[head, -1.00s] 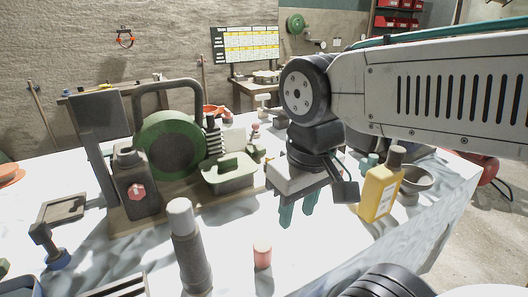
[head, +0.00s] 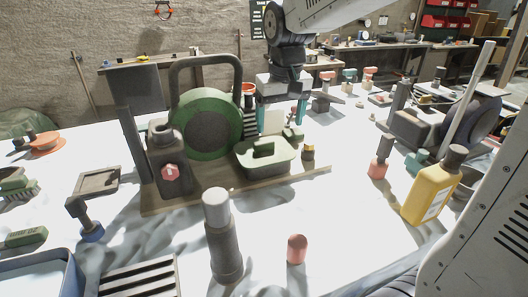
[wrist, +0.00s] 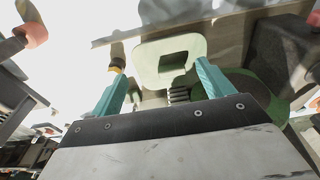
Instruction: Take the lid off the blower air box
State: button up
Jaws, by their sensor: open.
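The blower (head: 205,125) has a round green housing under a dark carrying handle and stands on a wooden board. I see no contact with the lid.
A black-and-yellow knob (head: 308,152) stands right of the box. A grey-capped cylinder (head: 223,235) and a pink cylinder (head: 297,249) stand in front. A yellow bottle (head: 432,187) is at the right.

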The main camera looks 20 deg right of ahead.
send_over(264, 142)
jog(key=s, duration=0.1)
notch_tip(264, 142, down, 2)
jog(key=shift+w+d+f, duration=0.15)
jog(key=shift+d+f, duration=0.1)
jog(key=shift+f, duration=0.1)
jog(key=f, duration=0.7)
jog(key=shift+w+a+f, duration=0.2)
jog(key=shift+w+f, duration=0.1)
jog(key=shift+w, duration=0.1)
jog(key=c, duration=1.1)
